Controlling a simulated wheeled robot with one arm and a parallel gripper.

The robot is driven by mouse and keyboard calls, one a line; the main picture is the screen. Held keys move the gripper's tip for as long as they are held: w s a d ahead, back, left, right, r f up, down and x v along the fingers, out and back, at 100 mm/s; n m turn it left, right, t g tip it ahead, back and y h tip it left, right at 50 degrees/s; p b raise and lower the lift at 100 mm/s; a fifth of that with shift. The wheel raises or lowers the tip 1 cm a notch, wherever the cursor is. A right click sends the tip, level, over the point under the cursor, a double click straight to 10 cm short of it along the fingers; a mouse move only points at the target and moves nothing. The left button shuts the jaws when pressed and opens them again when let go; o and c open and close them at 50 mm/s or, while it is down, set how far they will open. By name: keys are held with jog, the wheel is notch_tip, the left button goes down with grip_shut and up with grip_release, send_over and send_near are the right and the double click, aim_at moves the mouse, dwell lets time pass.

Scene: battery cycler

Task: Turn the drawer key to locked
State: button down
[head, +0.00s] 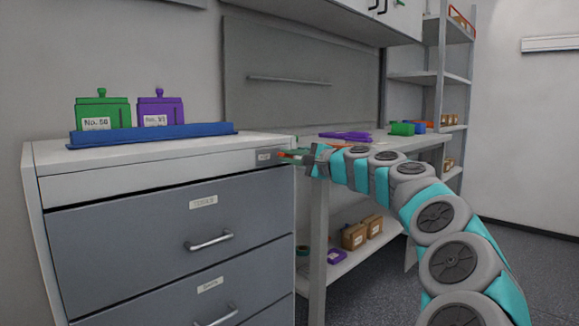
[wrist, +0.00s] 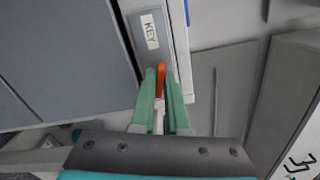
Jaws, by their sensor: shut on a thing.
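The orange drawer key (wrist: 160,80) sits at the cabinet face, close below a label reading KEY (wrist: 149,31) in the wrist view. My gripper (wrist: 164,92) has its green fingers shut on the key from both sides. In the head view my gripper (head: 292,155) reaches the top right front corner of the drawer cabinet (head: 110,188). The key's long side runs nearly along the fingers' direction in the wrist view. The keyhole and any lock marks are hidden or too small to tell.
A blue tray (head: 150,133) with a green box (head: 102,110) and a purple box (head: 160,109) stands on the cabinet. Two grey drawers show handles (head: 209,242) below. A bench (head: 395,142) with loose items and a shelf rack (head: 440,75) stand at right.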

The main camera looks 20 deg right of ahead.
jog(key=shift+a+f+n+b, duration=0.1)
jog(key=shift+f+n+b, duration=0.1)
jog(key=shift+n+b, duration=1.3)
jog(key=shift+n, duration=0.4)
jog(key=c, duration=0.9)
grip_release()
jog(key=shift+r, duration=0.1)
jog(key=shift+s, duration=0.1)
jog(key=shift+v, duration=3.85)
